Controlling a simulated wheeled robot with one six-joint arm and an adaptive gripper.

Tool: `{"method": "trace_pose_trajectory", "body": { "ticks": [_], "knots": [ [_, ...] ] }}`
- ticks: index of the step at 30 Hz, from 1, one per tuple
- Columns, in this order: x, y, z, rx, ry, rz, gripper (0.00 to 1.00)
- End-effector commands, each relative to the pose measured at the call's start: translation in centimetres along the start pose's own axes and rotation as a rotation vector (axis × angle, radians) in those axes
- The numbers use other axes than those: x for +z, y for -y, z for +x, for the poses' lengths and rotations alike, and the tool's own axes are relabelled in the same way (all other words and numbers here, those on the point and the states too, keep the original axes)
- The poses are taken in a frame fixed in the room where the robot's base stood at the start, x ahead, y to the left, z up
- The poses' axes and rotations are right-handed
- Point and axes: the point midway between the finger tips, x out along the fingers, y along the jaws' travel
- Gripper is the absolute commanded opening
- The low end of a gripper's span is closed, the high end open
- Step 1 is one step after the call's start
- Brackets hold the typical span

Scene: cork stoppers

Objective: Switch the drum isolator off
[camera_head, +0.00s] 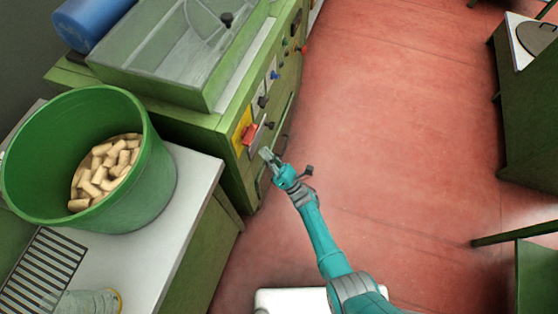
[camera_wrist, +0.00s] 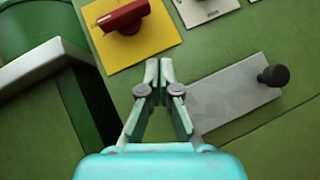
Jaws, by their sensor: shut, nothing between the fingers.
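The drum isolator is a red rotary handle (camera_head: 250,134) on a yellow plate (camera_head: 241,124), on the front of the green machine. My gripper (camera_head: 267,155) is in front of the machine panel, just below and right of the handle in the head view. In the wrist view my gripper (camera_wrist: 159,68) is shut and empty, below and right of the handle and apart from it.
A grey plate with a black knob (camera_wrist: 272,76) is right of my fingers. Several other knobs line the panel (camera_head: 270,88). A green bucket (camera_head: 150,190) of corks stands on the white-topped counter (camera_head: 195,170) at left. The red floor (camera_head: 400,130) at right is clear.

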Motion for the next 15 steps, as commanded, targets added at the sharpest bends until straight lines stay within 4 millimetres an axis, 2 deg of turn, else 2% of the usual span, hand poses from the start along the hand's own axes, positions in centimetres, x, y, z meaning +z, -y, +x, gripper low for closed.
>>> {"method": "trace_pose_trajectory", "body": {
  "ticks": [8, 15],
  "knots": [
    [0.3, 1.4, -4.1, -0.002, 0.001, 0.0, 0.0],
    [0.3, 1.9, -5.9, 0.0, 0.001, -0.001, 0.0]
  ]
}}
